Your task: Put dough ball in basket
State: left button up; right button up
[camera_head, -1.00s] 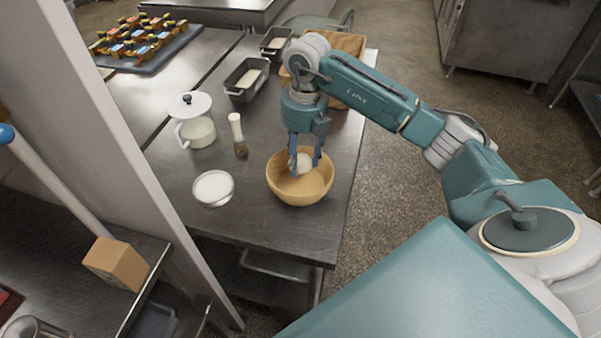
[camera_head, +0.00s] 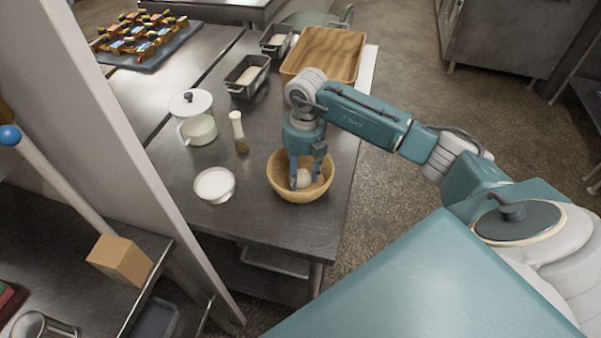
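The dough ball (camera_head: 303,178) is small, pale and round. It is low inside the round tan basket (camera_head: 287,193), between the fingers of my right gripper (camera_head: 305,182). The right gripper points down into the basket from above, with a finger on each side of the ball, and looks shut on it. The fingers partly hide the ball, and I cannot tell if it touches the basket's bottom. The basket stands upright near the front right of the steel table. My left gripper is not in view.
Two loaf tins (camera_head: 247,92) and a wooden tray (camera_head: 323,55) are behind. A pale post (camera_head: 120,160) rises at left.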

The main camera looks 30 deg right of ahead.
aim_at(303, 173)
jog(key=shift+o, duration=1.3)
jog(key=shift+r, duration=0.55)
notch_tip(303, 173, up, 11)
jog(key=b, duration=0.3)
jog(key=shift+s+d, duration=0.15)
jog(key=shift+d, duration=0.1)
jog(key=shift+r, duration=0.1)
